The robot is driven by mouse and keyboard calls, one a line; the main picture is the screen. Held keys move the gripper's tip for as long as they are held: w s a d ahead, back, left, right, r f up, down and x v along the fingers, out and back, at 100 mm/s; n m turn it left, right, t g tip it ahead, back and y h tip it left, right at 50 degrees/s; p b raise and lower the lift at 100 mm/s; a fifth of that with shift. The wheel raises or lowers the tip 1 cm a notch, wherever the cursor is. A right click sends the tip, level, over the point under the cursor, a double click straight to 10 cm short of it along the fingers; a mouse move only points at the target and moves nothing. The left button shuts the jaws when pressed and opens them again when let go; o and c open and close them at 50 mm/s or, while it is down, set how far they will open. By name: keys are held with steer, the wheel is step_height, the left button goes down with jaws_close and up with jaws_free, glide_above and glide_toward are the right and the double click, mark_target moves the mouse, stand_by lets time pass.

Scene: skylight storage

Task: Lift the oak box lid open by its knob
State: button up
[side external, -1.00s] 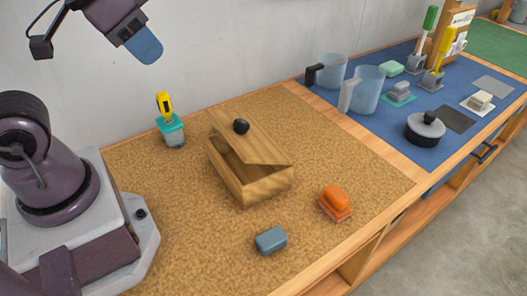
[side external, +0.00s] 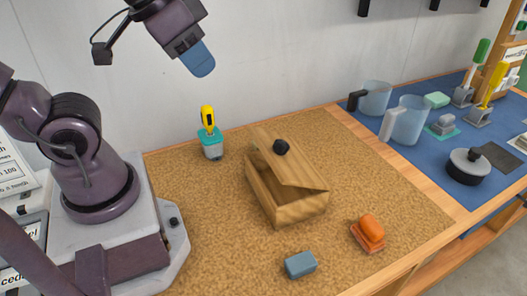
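The oak box (side external: 287,203) stands on the cork mat. The dark round knob (side external: 281,146) is on top of the lid. My gripper (side external: 200,62) hangs above and to the left of the box, in front of the wall, clearly apart from the knob. Its blue fingertip part shows from one side only, so its opening is hidden. Nothing is seen held in it.
A teal-topped holder with a yellow-handled tool (side external: 210,135) stands left of the box. A blue-grey block (side external: 300,264) and an orange object on a base (side external: 369,232) lie in front. Clear jugs (side external: 405,120) and a grey lidded pot (side external: 468,166) stand on the blue mat at right.

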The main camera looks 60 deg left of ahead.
steer(key=o, duration=0.3)
steer(key=shift+o, duration=0.7)
steer(key=a+f+n+g, duration=0.3)
steer(key=a+f+n, duration=0.1)
steer(key=a+f, duration=0.1)
steer(key=shift+w+a+f+n+g, duration=0.3)
steer(key=shift+w+a+f, duration=0.05)
steer(key=shift+f, duration=0.35)
steer(key=m+t+h, duration=0.6)
steer(key=m+h, duration=0.5)
steer(key=m, duration=1.8)
glide_toward(257, 144)
steer(key=x, duration=1)
